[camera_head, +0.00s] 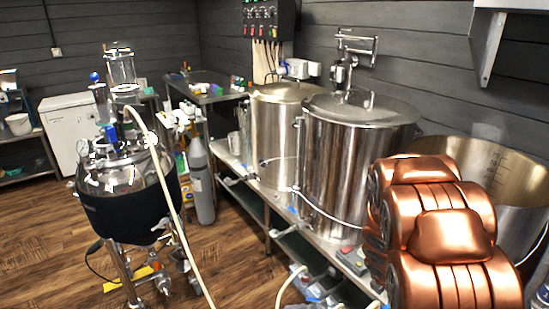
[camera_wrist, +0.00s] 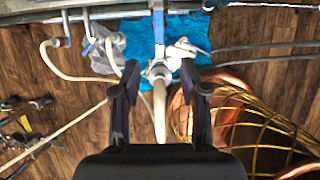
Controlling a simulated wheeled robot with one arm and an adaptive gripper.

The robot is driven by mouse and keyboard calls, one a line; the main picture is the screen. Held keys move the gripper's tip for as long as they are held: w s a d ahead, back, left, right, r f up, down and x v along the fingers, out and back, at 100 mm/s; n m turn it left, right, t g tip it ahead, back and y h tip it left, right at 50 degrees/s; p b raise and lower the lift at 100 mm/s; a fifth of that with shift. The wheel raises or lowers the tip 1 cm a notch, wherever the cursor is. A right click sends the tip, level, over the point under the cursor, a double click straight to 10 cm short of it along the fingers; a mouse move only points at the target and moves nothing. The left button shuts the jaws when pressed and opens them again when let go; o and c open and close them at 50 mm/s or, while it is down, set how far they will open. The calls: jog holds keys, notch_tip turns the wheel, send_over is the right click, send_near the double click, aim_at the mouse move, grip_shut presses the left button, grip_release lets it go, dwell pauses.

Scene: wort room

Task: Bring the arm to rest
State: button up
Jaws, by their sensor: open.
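My gripper (camera_wrist: 160,98) shows in the wrist view, its two dark fingers spread apart and nothing between them. Beyond the fingers are a white hose and a valve fitting (camera_wrist: 159,72), farther off below. The copper-coloured links at the right of the head view are part of my own arm, folded in front of the kettles. My gripper does not show in the head view.
Steel kettles (camera_head: 352,150) stand on a metal bench along the wall. A jacketed vessel (camera_head: 128,195) on legs stands at the left, with a pale hose. A grey gas cylinder (camera_head: 200,182) stands behind it. A blue cloth (camera_wrist: 140,40) lies below the gripper. Wooden floor (camera_head: 235,265) is open between.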

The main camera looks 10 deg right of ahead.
jog(key=s+a+r+m+g, duration=0.1)
jog(key=s+a+r+m, duration=0.2)
jog(key=s+r+m, duration=0.3)
jog(key=s+a+r+m+g, duration=0.1)
jog(key=s+a+r+m, duration=0.2)
jog(key=r+m, duration=0.35)
jog(key=s+a+r+m+y, duration=0.1)
jog(key=s+a+r+m, duration=0.1)
jog(key=s+a, duration=0.3)
jog(key=s+a+r+m+g+y, duration=0.1)
jog(key=s+a+r+m, duration=0.2)
jog(key=s+a+m, duration=0.2)
jog(key=s+a+r+m+y+p, duration=0.1)
jog(key=s+a+r+m+y, duration=0.1)
jog(key=s+a, duration=0.5)
jog(key=shift+a+r+m+g, duration=0.3)
jog(key=shift+r+m, duration=0.15)
jog(key=shift+m, duration=0.2)
